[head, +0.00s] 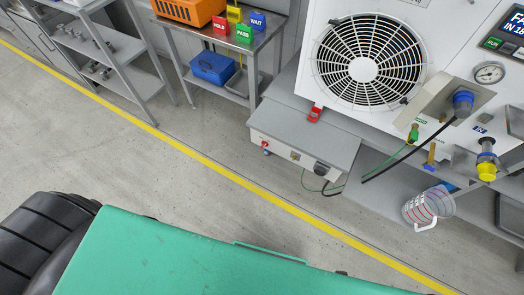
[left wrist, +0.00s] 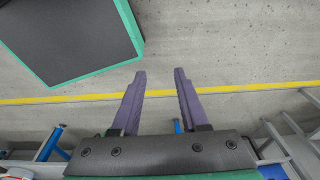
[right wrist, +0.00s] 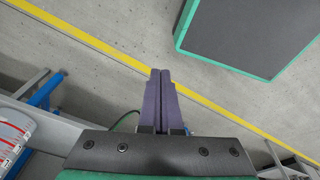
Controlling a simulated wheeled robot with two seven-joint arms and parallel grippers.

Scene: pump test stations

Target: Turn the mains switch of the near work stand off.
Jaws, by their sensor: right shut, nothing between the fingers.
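The near work stand (head: 285,103) is a grey bench under a large white unit with a round fan grille. On its pale front panel, at the left end, is a small red knob (head: 265,145), which looks like the mains switch. Its setting is too small to read. A black plug (head: 321,168) sits at the panel's right end. My left gripper (left wrist: 160,75) is open and empty above the floor. My right gripper (right wrist: 160,72) is shut and empty above the floor. Neither gripper shows in the head view, and the knob shows in neither wrist view.
A measuring jug (head: 428,207) stands at the right; it also shows in the right wrist view (right wrist: 12,135). A side table (head: 215,45) holds an orange crate (head: 187,10) and coloured signs. A yellow line (head: 235,177) crosses open floor before the stand. Cables hang near the plug.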

